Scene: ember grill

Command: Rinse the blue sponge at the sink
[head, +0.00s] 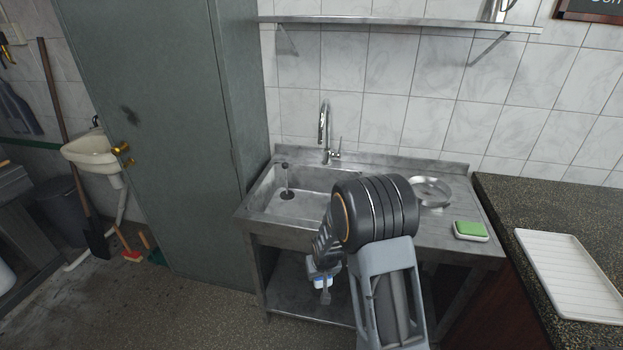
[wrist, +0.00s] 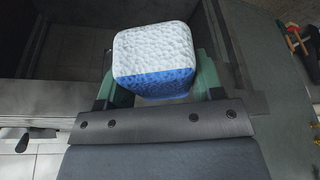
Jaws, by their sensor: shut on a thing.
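The blue sponge (wrist: 155,62) has a white top layer and sits between the green finger pads of my gripper (wrist: 158,82) in the wrist view. My gripper is shut on it. In the head view the sponge (head: 322,282) shows small and partly hidden below my gripper (head: 324,272), which appears in front of the sink's front edge. The steel sink (head: 262,201) has a basin with a dark drain. A chrome faucet (head: 325,135) stands at its back; I cannot make out water at its spout.
A green and white sponge (head: 470,230) and a round metal dish (head: 430,190) lie on the drainboard at the right. A white ribbed tray (head: 570,272) lies on the dark counter (head: 520,205). A tall grey cabinet (head: 165,130) stands left of the sink. A wall shelf (head: 400,21) runs above.

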